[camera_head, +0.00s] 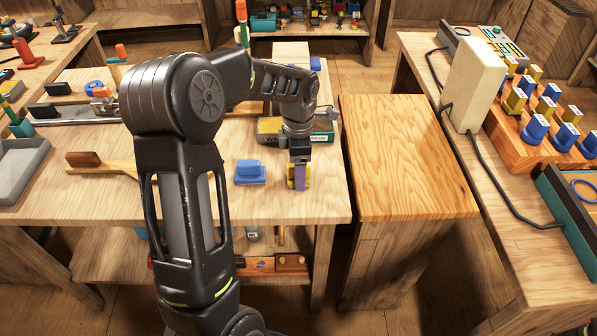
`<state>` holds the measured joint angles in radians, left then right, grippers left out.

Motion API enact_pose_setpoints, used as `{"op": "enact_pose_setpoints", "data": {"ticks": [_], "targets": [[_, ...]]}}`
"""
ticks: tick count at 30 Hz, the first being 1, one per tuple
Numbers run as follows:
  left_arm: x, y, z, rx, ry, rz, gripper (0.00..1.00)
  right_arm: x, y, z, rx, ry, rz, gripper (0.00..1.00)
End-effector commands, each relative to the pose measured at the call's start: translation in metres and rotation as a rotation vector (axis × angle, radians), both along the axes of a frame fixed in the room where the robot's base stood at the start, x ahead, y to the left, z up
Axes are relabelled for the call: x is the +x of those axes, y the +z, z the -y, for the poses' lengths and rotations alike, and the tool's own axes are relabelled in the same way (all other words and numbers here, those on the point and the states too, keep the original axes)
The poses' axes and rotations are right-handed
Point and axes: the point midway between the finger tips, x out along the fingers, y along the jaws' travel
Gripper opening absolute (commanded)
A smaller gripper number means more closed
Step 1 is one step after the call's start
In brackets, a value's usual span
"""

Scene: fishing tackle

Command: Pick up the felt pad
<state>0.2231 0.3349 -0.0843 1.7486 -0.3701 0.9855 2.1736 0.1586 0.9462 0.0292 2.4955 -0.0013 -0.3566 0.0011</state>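My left arm comes up from the bottom, left of centre, and reaches over the right part of the wooden workbench (325,205). My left gripper (299,165) points down near the bench's right edge. A small purple and tan-yellow piece (300,179) shows right at its fingertips. I cannot tell whether the fingers are closed on it, or whether it is the felt pad. A blue block-like piece (250,173) lies on the bench just left of the gripper, apart from it. My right gripper is not in view.
A labelled box (269,128) stands behind the gripper, partly hidden by my arm. A wooden-handled brush-like tool (100,163) and a grey tray (20,165) lie left. A bare wooden cabinet top (400,160) is at right. A pale upright box (475,85) stands on the right bench.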

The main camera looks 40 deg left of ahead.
Motion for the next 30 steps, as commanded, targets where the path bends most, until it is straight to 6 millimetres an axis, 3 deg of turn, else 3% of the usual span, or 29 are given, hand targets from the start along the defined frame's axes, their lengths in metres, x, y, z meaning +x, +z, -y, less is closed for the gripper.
{"op": "enact_pose_setpoints", "data": {"ticks": [5,22,30], "targets": [[0.0,-0.0153,0.0001,0.0,0.0,0.001,0.71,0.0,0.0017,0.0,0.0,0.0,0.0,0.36],[0.0001,-0.0155,0.0,0.0,0.0,0.001,0.71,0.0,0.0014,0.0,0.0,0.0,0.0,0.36],[0.0001,-0.0155,0.0,0.0,0.0,0.001,0.5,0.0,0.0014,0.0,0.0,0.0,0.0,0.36]]}}
